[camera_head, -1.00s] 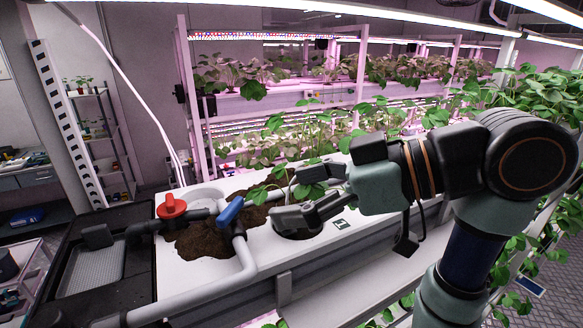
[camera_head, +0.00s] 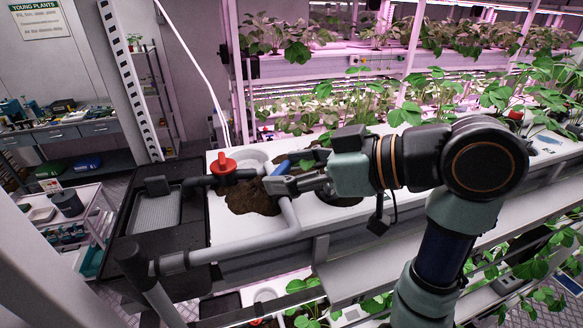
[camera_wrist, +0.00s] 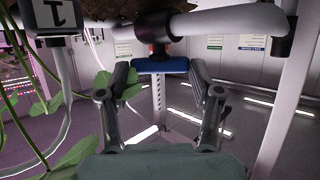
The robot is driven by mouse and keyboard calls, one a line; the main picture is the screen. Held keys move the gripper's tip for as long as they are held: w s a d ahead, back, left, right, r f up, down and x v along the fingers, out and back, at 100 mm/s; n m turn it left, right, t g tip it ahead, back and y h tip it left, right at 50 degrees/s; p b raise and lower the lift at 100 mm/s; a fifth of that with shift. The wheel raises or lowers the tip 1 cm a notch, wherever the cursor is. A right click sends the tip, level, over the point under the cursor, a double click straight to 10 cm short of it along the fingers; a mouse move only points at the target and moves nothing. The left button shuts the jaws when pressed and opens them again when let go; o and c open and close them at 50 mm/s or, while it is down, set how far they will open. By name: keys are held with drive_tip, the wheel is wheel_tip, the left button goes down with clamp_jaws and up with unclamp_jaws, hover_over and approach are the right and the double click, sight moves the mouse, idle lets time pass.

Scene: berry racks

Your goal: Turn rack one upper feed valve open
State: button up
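A valve with a blue handle (camera_head: 281,168) sits on the grey feed pipe at the white planter's near left end. In the wrist view the blue handle (camera_wrist: 160,66) lies across the picture, with a red and black part behind it. My gripper (camera_head: 272,184) is at this handle. In the wrist view its two fingers (camera_wrist: 160,77) are spread, one on each side of the handle, with small gaps showing. A second valve with a red handle (camera_head: 223,167) stands to the left on the same pipework. No label on either valve is readable.
Grey pipe (camera_head: 235,245) runs in front of the planter (camera_head: 330,222). A black tray unit (camera_head: 160,213) stands to the left. Strawberry leaves (camera_wrist: 122,84) hang close to the left finger.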

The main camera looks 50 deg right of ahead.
drive_tip(key=c, duration=0.5)
drive_tip(key=shift+d+y, duration=0.1)
drive_tip(key=shift+y, duration=0.2)
drive_tip(key=shift+w+d+n+g+y, duration=0.1)
drive_tip(key=shift+d+n+g+y, duration=0.1)
drive_tip(key=shift+n+g+y, duration=0.9)
drive_tip(key=shift+w+d+n+g+y, duration=0.15)
drive_tip(key=shift+n+g+y, duration=0.25)
drive_tip(key=shift+n+y, duration=1.3)
drive_tip(key=o, duration=1.2)
drive_tip(key=shift+c, duration=0.2)
